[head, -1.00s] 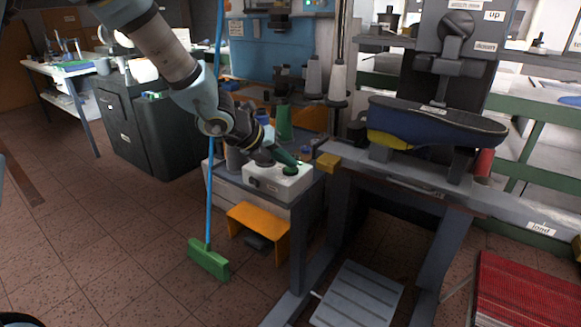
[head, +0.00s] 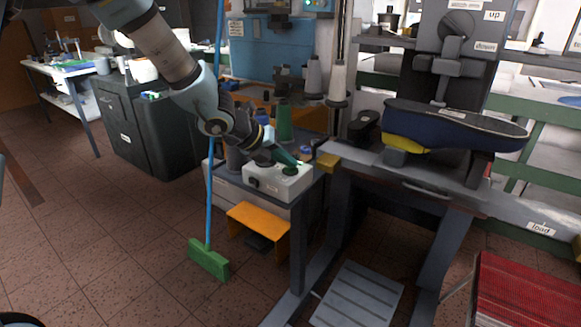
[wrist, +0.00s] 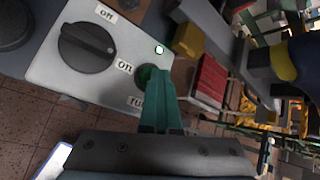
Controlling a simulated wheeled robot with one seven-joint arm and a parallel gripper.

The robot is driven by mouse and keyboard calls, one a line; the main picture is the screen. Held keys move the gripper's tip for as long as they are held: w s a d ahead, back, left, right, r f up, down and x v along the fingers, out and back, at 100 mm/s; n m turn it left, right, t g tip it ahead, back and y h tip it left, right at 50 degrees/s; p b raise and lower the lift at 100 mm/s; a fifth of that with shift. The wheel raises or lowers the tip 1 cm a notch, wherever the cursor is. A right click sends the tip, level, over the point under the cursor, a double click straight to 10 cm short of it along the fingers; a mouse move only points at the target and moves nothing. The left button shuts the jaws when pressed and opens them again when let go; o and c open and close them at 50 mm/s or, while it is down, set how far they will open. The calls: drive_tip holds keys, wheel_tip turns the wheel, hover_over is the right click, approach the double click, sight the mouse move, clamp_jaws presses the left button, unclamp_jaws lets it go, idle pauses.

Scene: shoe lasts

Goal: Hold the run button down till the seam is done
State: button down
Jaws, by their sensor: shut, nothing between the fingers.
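The white control box (head: 262,178) stands on the grey stand's top at the picture's middle. A small green lamp (wrist: 159,49) is lit. A dark blue shoe-shaped piece (head: 455,128) with a yellow end sits on the machine.
A black knob (wrist: 87,47) with "off" and "on" labels is on the same box. A yellow block (head: 329,162) is just right of the box. Thread cones (head: 338,80) stand behind. A blue-handled broom (head: 209,258) stands in front of the stand.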

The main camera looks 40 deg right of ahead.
sight(287, 170)
drive_tip(key=shift+r, duration=0.1)
idle(0.3)
drive_tip(key=shift+r+p, duration=0.8)
drive_tip(key=shift+p, duration=0.05)
wheel_tip(287, 170, up, 5)
drive_tip(key=p, duration=0.4)
drive_tip(key=shift+r+p, duration=0.1)
drive_tip(key=shift+p, duration=0.25)
